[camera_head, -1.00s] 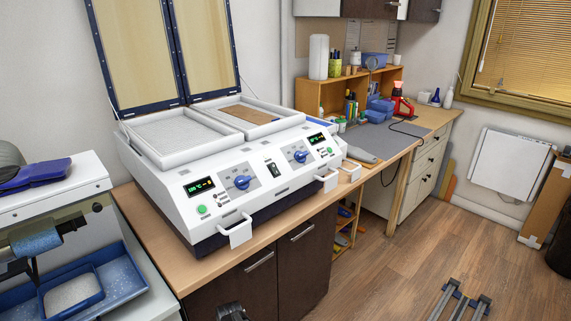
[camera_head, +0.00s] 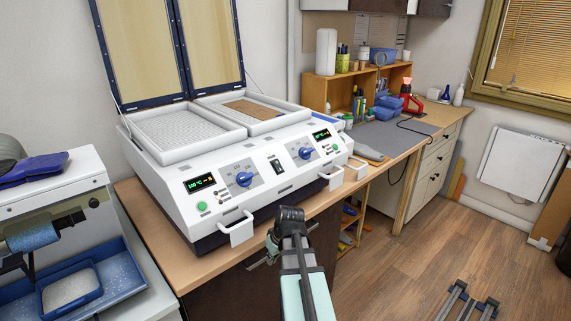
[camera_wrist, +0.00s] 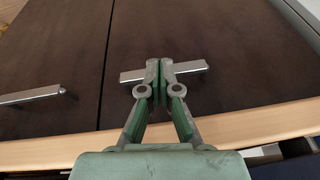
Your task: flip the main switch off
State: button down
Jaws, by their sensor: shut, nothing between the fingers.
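The white forming machine (camera_head: 262,199) stands on the wooden bench with both lids raised. The main switch (camera_head: 276,165), a small black rocker, sits on the middle of its sloped front panel, between two blue knobs. I cannot tell the rocker's position, but both green displays (camera_head: 201,183) are lit. My gripper (camera_head: 272,243) is in front of the machine, below and apart from the switch, near the bench's front edge. In the wrist view my gripper (camera_wrist: 160,66) is shut and empty, with the dark cabinet doors behind its fingers; the switch is not in that view.
White handles (camera_head: 237,229) jut from the machine's front. Dark cabinet doors with a metal handle (camera_wrist: 40,95) lie under the bench edge (camera_wrist: 270,120). A grey sander with blue trays (camera_head: 72,287) stands at left. The floor at right is mostly open.

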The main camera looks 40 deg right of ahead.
jog(key=d+r+n+t+h, duration=0.1)
jog(key=d+r, duration=0.3)
jog(key=r, duration=0.3)
jog(key=d+r+n+t, duration=0.1)
jog(key=d+r+n, duration=0.15)
jog(key=r, duration=0.45)
jog(key=n+t+b, duration=0.1)
jog(key=n+t, duration=0.3)
jog(key=n, duration=1.2)
send_near(277, 163)
jog(key=v, duration=0.7)
jog(key=shift+d, duration=0.2)
jog(key=shift+w, duration=0.1)
jog(key=p+x, duration=0.1)
jog(key=x, duration=0.6)
jog(key=p+x, duration=0.2)
jog(key=x, duration=0.5)
jog(key=shift+a, duration=0.25)
